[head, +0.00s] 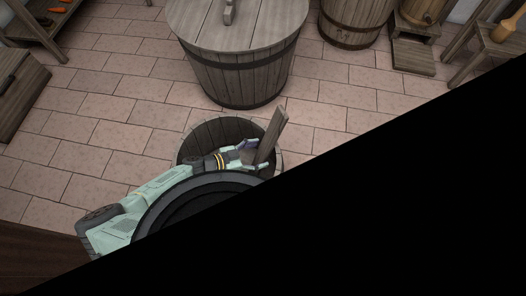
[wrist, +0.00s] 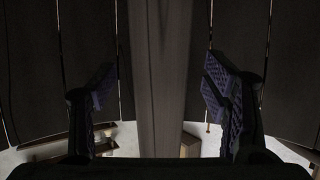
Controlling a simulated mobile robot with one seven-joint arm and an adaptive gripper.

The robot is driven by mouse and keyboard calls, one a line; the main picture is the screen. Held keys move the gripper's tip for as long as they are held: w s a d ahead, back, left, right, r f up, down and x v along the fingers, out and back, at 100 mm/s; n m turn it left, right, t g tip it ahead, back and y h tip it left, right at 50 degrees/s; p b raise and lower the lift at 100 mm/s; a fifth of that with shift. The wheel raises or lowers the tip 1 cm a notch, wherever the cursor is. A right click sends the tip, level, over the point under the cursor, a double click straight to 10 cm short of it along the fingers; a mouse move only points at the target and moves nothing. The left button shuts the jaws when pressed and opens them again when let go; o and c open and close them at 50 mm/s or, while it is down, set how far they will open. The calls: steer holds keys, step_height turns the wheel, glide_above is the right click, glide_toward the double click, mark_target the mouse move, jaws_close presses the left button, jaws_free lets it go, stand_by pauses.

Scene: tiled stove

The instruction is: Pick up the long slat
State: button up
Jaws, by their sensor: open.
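The long slat (head: 271,137) is a grey-brown wooden board. In the head view it stands tilted at the right side of a small open wooden tub, rising above the rim. My gripper (head: 254,151) is at the slat, and its fingers are apart. In the wrist view the slat (wrist: 161,75) runs upright down the middle between my two purple-padded fingers (wrist: 162,100), with a gap on each side. The slat's lower end is hidden in the head view.
The small wooden tub (head: 217,131) stands under my arm, partly hidden by it. A large lidded barrel (head: 235,65) stands just behind. Another barrel (head: 352,22) and a small stool (head: 496,42) are at the back right. Tiled floor at the left (head: 120,110) is clear.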

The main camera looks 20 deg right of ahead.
steer(key=shift+x, duration=1.15)
steer(key=shift+c, duration=0.6)
steer(key=c, duration=1.3)
